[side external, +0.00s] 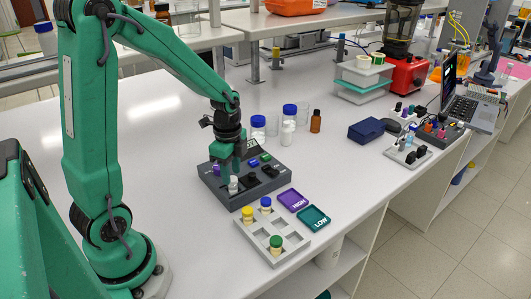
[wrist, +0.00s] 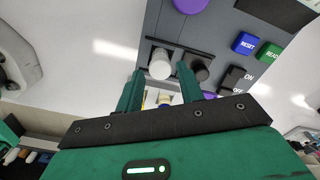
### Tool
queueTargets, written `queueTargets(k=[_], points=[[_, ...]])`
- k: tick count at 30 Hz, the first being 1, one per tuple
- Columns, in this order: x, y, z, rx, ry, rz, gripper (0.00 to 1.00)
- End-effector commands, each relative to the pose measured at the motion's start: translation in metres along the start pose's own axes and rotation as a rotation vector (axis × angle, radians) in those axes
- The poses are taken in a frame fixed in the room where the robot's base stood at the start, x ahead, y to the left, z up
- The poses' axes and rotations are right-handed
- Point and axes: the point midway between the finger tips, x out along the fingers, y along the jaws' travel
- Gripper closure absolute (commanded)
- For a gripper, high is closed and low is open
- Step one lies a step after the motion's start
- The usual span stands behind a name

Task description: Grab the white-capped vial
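The white-capped vial (side external: 233,185) stands upright at the front of the dark grey device (side external: 216,187). Its white cap (wrist: 160,66) shows in the wrist view in a slot of the device, beside a dark round part (wrist: 196,68). My gripper (side external: 230,168) is above the front part of the device, close over the vial. In the wrist view my gripper (wrist: 160,78) is open, its fingers apart with the cap between their tips in the picture. I cannot tell whether the fingers reach down around the cap. Nothing is held.
A light grey rack (side external: 245,228) holds yellow-, blue- and green-capped vials in front of the device. Purple HIGH (side external: 293,200) and teal LOW (side external: 314,217) trays lie to its right. Blue-lidded jars (side external: 289,126) and an amber bottle (side external: 316,121) stand behind. The bench left of the device is clear.

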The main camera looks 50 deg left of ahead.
Motion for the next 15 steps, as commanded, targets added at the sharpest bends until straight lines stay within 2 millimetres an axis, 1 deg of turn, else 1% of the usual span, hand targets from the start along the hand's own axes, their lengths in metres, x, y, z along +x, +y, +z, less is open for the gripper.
queueTargets(k=[1,6,10,15], points=[[0.006,0.001,0.0,0.0,-0.001,0.004,0.63],[0.025,0.001,0.0,0.0,-0.001,0.004,0.63],[0.033,0.001,0.0,0.0,-0.001,0.003,0.63],[0.035,0.0,0.0,0.0,0.0,0.0,0.63]])
